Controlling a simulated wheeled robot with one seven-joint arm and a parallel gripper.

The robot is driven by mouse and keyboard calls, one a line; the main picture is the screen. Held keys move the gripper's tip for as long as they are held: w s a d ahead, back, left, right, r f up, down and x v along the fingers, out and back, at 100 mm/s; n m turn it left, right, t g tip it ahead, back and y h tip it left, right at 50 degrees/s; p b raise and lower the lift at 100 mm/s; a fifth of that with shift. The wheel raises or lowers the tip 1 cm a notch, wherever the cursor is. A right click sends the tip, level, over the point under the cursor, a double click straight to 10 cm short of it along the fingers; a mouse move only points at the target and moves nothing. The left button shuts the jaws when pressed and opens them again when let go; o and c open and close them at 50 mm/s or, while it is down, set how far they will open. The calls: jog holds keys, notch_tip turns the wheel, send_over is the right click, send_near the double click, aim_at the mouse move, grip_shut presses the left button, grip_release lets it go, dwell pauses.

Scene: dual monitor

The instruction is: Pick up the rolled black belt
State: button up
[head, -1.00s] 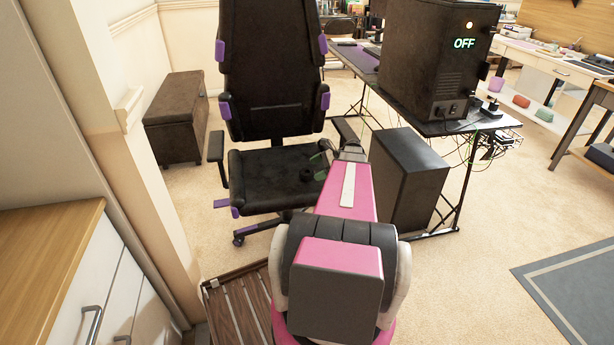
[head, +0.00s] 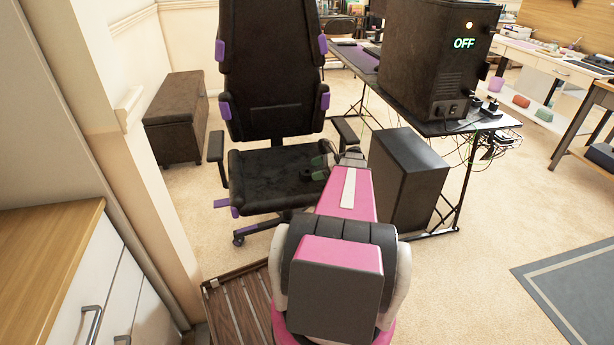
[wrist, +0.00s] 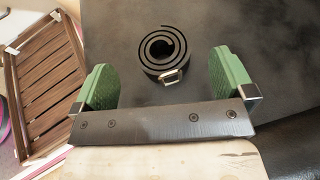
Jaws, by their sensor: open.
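The rolled black belt (wrist: 163,50) lies coiled on the black chair seat (wrist: 265,45), its metal buckle facing my gripper in the wrist view. My gripper (wrist: 168,85) is open, with one green finger to each side of the belt's line and clear gaps between. The belt appears just beyond the fingers, and nothing is held. In the head view my gripper (head: 322,165) is over the right part of the chair seat (head: 265,178).
The chair's armrests (head: 216,148) flank the seat, and its tall backrest (head: 272,70) rises behind. A black box (head: 410,180) stands right of my arm, under the desk (head: 450,127). A slatted wooden piece (head: 240,305) is low at front left. Carpet is open at right.

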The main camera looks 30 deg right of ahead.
aim_at(310, 172)
jog(key=x, duration=0.4)
jog(key=shift+w+a+f, duration=0.1)
jog(key=shift+a+f, duration=0.05)
jog(key=shift+f, duration=0.25)
jog(key=c, duration=1)
jog(key=shift+r, duration=0.15)
